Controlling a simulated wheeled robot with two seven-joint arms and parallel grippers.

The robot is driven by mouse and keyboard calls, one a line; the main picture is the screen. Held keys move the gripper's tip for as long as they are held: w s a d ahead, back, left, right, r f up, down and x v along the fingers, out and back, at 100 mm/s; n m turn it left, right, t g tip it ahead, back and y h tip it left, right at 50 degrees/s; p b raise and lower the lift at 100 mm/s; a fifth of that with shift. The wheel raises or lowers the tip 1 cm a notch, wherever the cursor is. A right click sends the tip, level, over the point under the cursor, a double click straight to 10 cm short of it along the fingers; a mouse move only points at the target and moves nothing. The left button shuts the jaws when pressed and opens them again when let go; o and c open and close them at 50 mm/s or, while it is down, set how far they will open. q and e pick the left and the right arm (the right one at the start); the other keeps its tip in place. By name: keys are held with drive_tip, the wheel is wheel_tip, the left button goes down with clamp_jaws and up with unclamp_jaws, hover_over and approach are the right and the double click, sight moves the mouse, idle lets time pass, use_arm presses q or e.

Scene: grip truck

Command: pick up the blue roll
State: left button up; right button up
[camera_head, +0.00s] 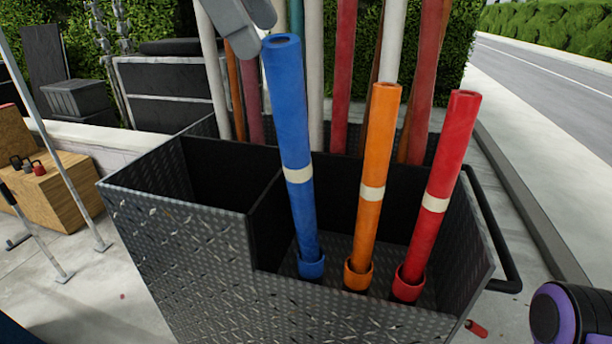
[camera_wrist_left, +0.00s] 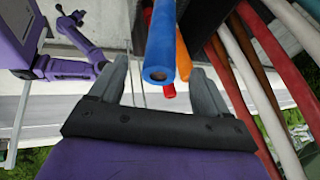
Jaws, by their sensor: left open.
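The blue roll (camera_head: 293,140) stands upright, slightly tilted, in a holder cup in the front of a dark metal cart (camera_head: 170,240), with a pale band around its middle. My left gripper (camera_head: 250,22) is at the top of the head view, beside the upper end of the roll. In the left wrist view the blue roll (camera_wrist_left: 160,50) has its open end between the two grey fingers of my left gripper (camera_wrist_left: 165,85). The fingers are apart, and I see no firm contact. My right gripper does not show clearly; only a purple and black arm part is at the lower right of the head view.
An orange roll (camera_head: 373,185) and a red roll (camera_head: 437,190) stand in cups to the right of the blue one. Several taller red, white and brown rolls stand behind. A wooden crate (camera_head: 60,190) is at the left. A black handle (camera_head: 495,230) is on the cart's right side.

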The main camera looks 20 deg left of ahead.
use_arm(q)
drive_tip(key=x, duration=0.7)
drive_tip(key=shift+w+d+f, duration=0.15)
drive_tip(key=shift+w+f, duration=0.1)
drive_tip(key=shift+f, duration=0.1)
drive_tip(key=shift+s, duration=0.1)
drive_tip(key=shift+c, duration=0.2)
drive_tip(key=shift+r, duration=0.1)
clamp_jaws()
